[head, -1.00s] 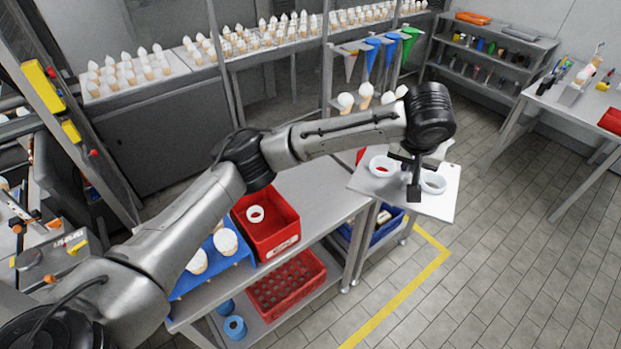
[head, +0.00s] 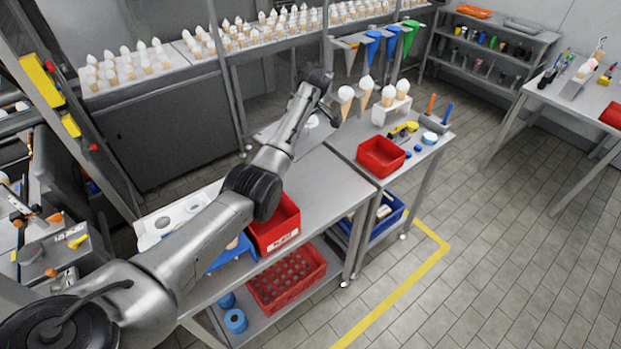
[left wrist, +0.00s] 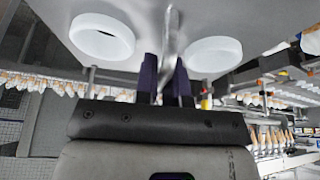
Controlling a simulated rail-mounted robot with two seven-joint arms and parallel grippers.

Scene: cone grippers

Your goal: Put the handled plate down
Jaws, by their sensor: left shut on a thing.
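The handled plate is a flat grey-white plate. In the left wrist view the plate (left wrist: 250,18) carries two white rings, one at left (left wrist: 80,42) and one at right (left wrist: 214,55). My left gripper (left wrist: 167,72) is shut on its upright handle between the rings. In the head view the plate (head: 268,133) is partly hidden behind my left arm, near the back of the steel table, with one ring (head: 312,121) showing. My left gripper is mostly hidden there. I cannot tell whether the plate touches a surface. My right gripper is not in view.
A red bin (head: 381,157) and a white cone stand (head: 391,112) are on the right table. Another red bin (head: 275,230) is on the near table. A white tray with round recesses (head: 163,222) lies left. The table between the red bins (head: 325,180) is clear.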

